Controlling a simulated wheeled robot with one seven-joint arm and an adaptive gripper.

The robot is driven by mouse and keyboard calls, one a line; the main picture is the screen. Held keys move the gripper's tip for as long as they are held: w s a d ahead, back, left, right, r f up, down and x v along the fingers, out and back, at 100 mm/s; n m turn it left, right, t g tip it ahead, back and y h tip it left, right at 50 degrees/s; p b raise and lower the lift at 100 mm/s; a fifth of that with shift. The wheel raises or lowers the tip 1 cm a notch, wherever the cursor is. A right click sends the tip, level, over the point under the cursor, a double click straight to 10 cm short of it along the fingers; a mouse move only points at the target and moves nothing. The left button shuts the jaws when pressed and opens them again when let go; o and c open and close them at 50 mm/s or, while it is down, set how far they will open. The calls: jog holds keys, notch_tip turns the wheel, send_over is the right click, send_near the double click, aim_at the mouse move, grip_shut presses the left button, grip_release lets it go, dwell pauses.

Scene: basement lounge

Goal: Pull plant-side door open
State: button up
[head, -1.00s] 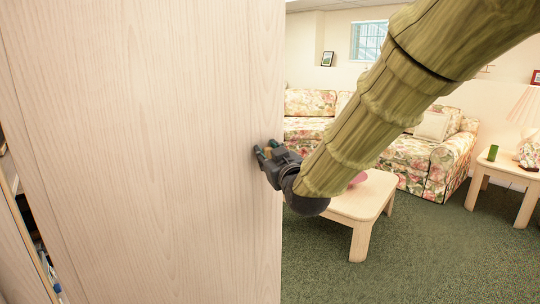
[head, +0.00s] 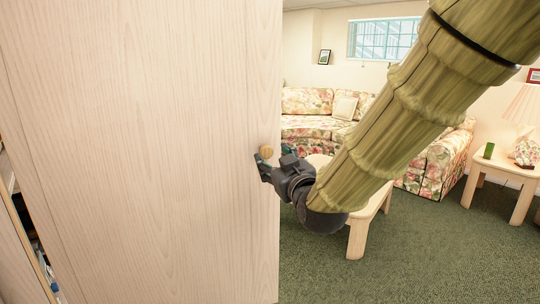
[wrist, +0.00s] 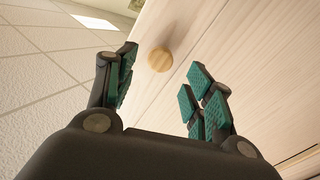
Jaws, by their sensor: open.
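A pale wood-grain door (head: 140,150) fills the left half of the head view. A small round wooden knob (head: 266,151) sits near its right edge. My gripper (head: 273,160) is at the door face, just below and beside the knob. In the wrist view my gripper (wrist: 160,90) is open with teal pads apart. The knob (wrist: 160,60) shows beyond the fingertips, in the gap between them and nearer the left finger. No finger is closed on it. I cannot tell whether any finger touches the door.
Behind are a flowered sofa (head: 308,102), a low wooden table (head: 357,238) partly behind my arm, and a side table (head: 512,172) with a lamp (head: 522,106). Green carpet (head: 440,260) is clear at lower right. A shelf opening shows at the far left.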

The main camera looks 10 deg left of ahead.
jog(key=v, duration=0.5)
jog(key=shift+s+d, duration=0.2)
jog(key=shift+s, duration=0.1)
